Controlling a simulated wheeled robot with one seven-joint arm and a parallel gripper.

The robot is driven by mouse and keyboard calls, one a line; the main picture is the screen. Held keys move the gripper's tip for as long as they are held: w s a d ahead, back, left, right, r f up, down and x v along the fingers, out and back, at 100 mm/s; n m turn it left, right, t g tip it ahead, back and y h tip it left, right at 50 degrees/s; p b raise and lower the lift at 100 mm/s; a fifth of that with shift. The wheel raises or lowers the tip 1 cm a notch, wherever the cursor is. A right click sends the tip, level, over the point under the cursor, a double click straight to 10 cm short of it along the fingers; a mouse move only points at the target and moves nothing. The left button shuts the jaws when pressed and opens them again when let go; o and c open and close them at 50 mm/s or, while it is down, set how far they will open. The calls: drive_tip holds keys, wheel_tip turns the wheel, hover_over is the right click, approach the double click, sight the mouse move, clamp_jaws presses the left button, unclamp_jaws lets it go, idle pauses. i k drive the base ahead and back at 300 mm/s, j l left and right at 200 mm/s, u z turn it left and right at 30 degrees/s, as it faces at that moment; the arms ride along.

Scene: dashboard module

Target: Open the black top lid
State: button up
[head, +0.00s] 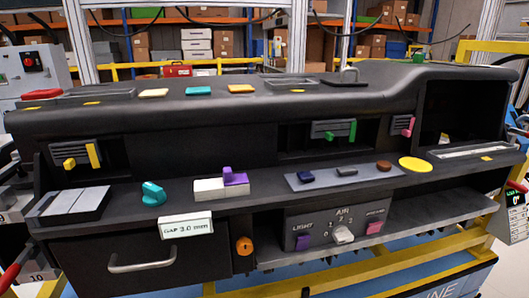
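A flat black lid (343,83) lies on top of the dashboard (230,115), right of centre near its back edge. A small grey upright handle (349,74) stands on it. The lid looks flat and closed, level with the top surface. My gripper and arm are not in view.
Grey vents (290,83) and yellow, teal and orange pads (199,90) are on the dashboard top. A lower ledge carries a teal knob (153,193), a white-and-purple block (222,186) and small buttons. A drawer with a handle (141,263) is at lower left. A yellow frame surrounds it.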

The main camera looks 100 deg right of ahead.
sight(342, 82)
drive_tip(key=z, duration=0.9)
drive_tip(key=k+z, duration=0.1)
drive_tip(key=z, duration=1.2)
drive_tip(key=k+l+z, duration=0.1)
drive_tip(key=z, duration=0.8)
drive_tip(key=l+z, duration=0.1)
drive_tip(key=z, duration=0.35)
